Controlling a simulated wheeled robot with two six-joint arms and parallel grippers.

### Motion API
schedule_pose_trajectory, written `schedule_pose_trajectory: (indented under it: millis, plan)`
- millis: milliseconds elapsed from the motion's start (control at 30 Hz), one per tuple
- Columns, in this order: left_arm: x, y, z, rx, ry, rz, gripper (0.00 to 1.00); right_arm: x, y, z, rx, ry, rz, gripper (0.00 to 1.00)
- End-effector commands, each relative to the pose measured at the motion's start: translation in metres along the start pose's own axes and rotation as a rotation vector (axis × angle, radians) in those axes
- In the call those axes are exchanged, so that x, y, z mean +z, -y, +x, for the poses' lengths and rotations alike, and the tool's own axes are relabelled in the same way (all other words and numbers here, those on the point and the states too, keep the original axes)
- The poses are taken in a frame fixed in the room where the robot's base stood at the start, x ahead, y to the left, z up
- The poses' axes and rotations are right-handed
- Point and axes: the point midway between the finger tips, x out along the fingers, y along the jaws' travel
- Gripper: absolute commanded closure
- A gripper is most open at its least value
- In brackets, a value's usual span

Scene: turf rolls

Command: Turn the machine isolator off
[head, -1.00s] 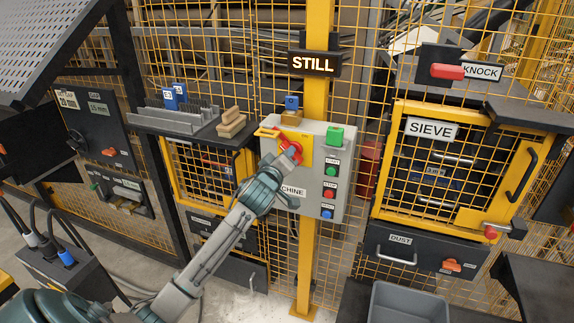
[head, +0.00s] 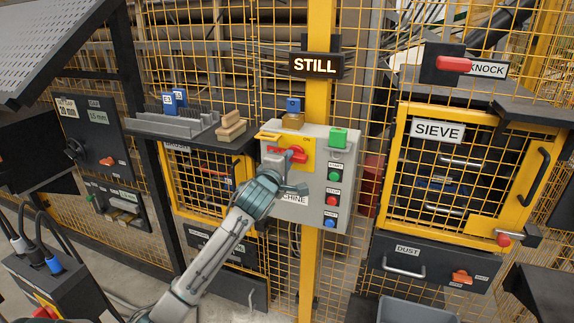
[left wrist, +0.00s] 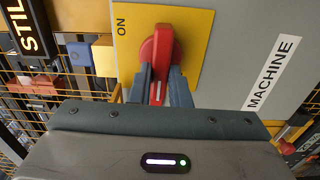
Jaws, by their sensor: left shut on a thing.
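The machine isolator is a red rotary handle (head: 291,155) on a yellow plate (head: 307,160) marked ON, on a grey control box (head: 322,205) labelled MACHINE. In the head view the handle lies roughly level. My left gripper (head: 290,183) is at the plate. In the left wrist view its two fingers (left wrist: 160,88) are shut on the lower part of the red handle (left wrist: 158,48), one finger on each side. The ON mark shows at the plate's upper left there. Any other mark on the plate is hidden. My right gripper is not in view.
A brass padlock (head: 293,121) sits above the plate. A STILL sign (head: 316,66) hangs on the yellow post. A shelf with wooden blocks (head: 231,127) is close on the left.

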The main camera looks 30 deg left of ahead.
Motion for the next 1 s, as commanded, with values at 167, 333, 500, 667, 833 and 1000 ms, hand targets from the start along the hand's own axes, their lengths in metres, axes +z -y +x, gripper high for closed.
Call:
schedule_pose_trajectory:
  millis: [167, 333, 500, 667, 833, 1000]
  plan:
    - [-0.0002, 0.0009, 0.0000, -0.001, -0.001, -0.027, 1.00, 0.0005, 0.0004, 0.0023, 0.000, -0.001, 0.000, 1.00]
    - [-0.0002, 0.0007, 0.0000, -0.001, -0.001, -0.034, 1.00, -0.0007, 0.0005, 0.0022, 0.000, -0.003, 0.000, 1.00]
    - [-0.0001, 0.0006, 0.0001, -0.001, 0.000, -0.034, 1.00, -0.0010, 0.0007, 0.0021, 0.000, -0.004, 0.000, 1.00]
    - [-0.0001, 0.0006, 0.0001, -0.001, 0.000, -0.033, 0.68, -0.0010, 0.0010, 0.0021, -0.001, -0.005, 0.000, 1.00]
    - [-0.0001, 0.0005, 0.0000, -0.001, 0.000, -0.033, 0.62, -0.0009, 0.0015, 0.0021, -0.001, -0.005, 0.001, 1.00]
    - [-0.0001, 0.0008, -0.0014, 0.000, 0.000, -0.032, 0.62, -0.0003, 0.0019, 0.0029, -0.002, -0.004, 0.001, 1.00]
